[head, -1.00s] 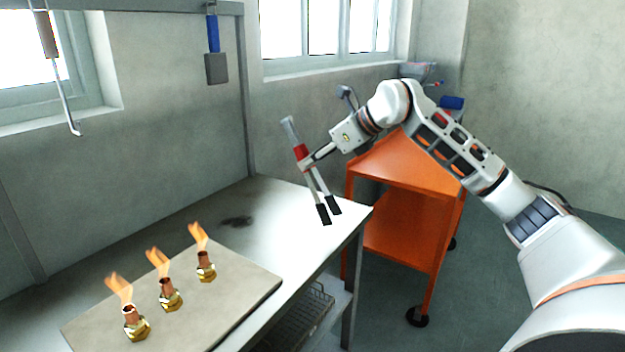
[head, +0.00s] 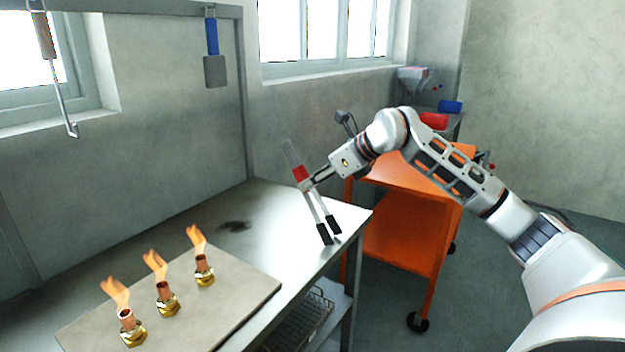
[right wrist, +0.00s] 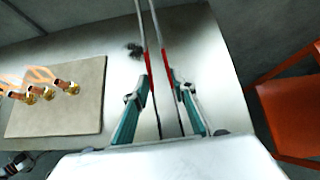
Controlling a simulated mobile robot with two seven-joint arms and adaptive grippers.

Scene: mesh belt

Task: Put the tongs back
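The tongs (head: 301,174) are long and metallic, with a red band and two dark ends. My right gripper (head: 307,185) is shut on them near the red band and holds them tilted, dark ends down, over the far right part of the steel bench (head: 275,205). I cannot tell whether the dark ends touch the bench top. In the right wrist view, the teal fingers of the right gripper (right wrist: 161,98) stand on either side of the tongs (right wrist: 149,62), at the red parts. My left gripper is out of view.
Several brass-and-copper burners with flames, one of them (head: 166,300), stand on a grey board (head: 225,310) on the bench. A blue-handled tool (head: 213,55) and a hooked tool (head: 58,85) hang from a rail (head: 140,8). An orange cart (head: 405,235) stands right of the bench.

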